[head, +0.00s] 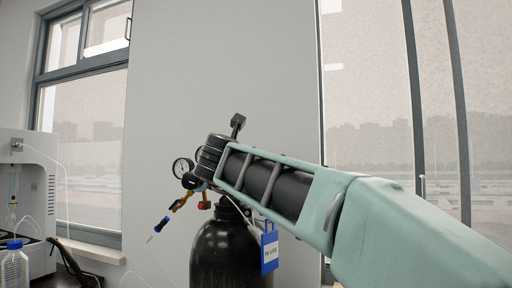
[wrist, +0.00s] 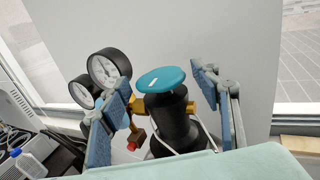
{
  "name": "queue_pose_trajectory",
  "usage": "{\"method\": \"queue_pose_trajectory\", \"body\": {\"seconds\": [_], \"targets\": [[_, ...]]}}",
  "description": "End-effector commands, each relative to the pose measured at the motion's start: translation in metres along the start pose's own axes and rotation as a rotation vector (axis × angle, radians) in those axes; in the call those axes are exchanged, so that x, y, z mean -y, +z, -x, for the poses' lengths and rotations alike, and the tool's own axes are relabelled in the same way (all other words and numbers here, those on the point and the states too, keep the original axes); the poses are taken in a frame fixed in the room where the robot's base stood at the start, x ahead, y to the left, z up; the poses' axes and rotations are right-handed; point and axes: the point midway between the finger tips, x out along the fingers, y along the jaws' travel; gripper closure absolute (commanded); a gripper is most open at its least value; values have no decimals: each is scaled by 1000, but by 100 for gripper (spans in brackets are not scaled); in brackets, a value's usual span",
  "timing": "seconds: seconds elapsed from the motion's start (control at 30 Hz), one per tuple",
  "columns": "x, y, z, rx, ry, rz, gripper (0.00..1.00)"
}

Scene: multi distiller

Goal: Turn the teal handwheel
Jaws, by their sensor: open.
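The teal handwheel (wrist: 161,79) is a round disc with a small white mark, on top of the black gas cylinder (wrist: 177,130) in the wrist view. My gripper (wrist: 162,88) is open, with one blue-padded finger on each side of the handwheel and gaps between pads and wheel. In the head view my gripper (head: 210,155) reaches over the cylinder (head: 222,250) from the right. My arm hides the handwheel there.
Two pressure gauges (wrist: 108,68) on a brass regulator sit just left of the handwheel, close to my left finger. A red knob (wrist: 132,144) is below them. A blue tag (head: 269,248) hangs on the cylinder. A white machine (head: 36,185) and a blue-capped bottle (head: 14,262) stand at left.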

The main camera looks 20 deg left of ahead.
Motion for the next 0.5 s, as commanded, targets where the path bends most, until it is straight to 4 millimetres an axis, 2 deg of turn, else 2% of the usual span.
{"method": "queue_pose_trajectory", "body": {"seconds": [0.5], "targets": [[-1,64,-1,-1,2,-4,43]]}}
